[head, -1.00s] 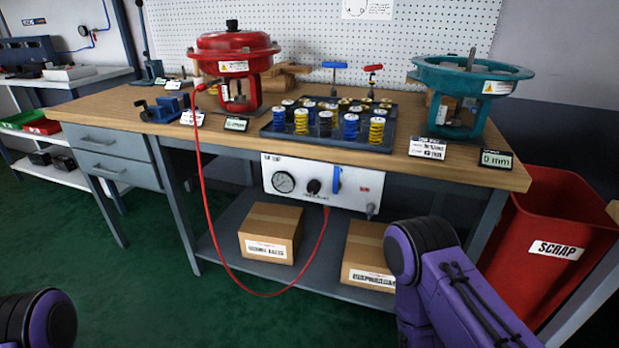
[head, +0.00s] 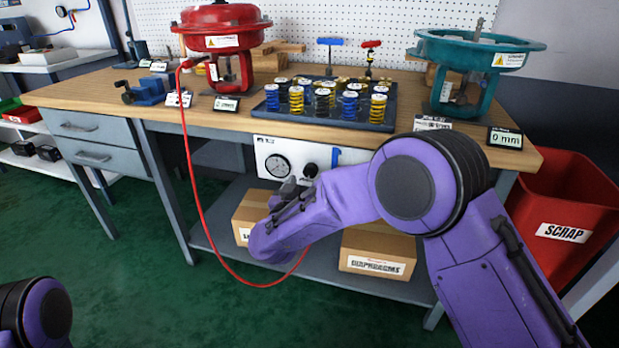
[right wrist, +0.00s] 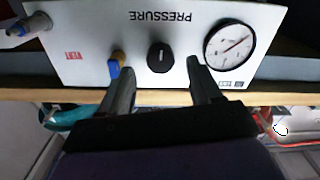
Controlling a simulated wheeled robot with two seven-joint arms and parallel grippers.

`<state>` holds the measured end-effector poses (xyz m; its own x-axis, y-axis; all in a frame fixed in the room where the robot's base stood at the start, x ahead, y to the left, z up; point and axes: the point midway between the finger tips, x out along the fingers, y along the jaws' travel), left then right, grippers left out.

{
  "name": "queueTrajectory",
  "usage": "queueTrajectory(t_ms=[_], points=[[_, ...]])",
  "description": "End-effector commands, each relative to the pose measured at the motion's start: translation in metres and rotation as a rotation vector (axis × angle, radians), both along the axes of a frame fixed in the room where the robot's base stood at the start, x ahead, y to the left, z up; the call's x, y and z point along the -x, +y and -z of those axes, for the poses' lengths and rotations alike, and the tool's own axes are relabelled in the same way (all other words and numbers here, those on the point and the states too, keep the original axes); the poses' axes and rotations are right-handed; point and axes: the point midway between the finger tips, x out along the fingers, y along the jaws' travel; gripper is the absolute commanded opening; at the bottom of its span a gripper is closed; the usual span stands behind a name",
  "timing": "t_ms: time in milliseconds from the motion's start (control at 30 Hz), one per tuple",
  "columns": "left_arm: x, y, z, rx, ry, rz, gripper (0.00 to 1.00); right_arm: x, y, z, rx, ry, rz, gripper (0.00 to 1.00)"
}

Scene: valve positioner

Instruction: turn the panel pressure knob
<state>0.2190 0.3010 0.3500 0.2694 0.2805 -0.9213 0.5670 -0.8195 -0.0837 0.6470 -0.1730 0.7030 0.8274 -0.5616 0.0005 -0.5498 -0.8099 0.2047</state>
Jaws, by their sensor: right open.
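The pressure knob (head: 311,170) is a round black dial on the white panel (head: 263,146) under the bench's front edge. In the right wrist view, which shows the panel upside down, the knob (right wrist: 160,57) lies between and beyond the fingertips of my right gripper (right wrist: 160,72). The fingers are open and empty, and I see no contact with the knob. In the head view my right gripper (head: 292,190) is just in front of the panel, partly hidden by my purple forearm. My left gripper is out of view.
A pressure gauge (right wrist: 230,46) and a blue-handled valve (right wrist: 114,66) flank the knob. A red hose (head: 203,210) hangs in front of the bench. Cartons (head: 375,262) stand on the lower shelf. A spring tray (head: 262,122) and red actuator (head: 222,40) sit on the bench.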

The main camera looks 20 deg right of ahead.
Motion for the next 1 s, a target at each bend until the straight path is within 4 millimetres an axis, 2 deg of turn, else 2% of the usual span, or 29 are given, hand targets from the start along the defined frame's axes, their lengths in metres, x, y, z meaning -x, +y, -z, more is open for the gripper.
queueTrajectory(t_ms=[100, 233, 567, 733, 1000], points=[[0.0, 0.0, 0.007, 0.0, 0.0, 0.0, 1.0, -0.02, -0.015, 0.003, -0.002, 0.001, 0.002, 0.64], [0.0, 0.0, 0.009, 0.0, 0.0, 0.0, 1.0, -0.035, -0.024, 0.002, -0.002, 0.001, 0.0, 0.64], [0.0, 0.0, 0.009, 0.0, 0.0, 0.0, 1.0, -0.04, -0.027, 0.001, 0.001, 0.001, -0.002, 0.64], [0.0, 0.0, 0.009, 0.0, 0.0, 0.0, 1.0, -0.039, -0.027, 0.001, 0.0, 0.002, -0.002, 0.08], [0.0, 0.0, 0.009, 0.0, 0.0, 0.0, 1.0, -0.039, -0.027, 0.001, -0.001, 0.002, -0.002, 0.08]])
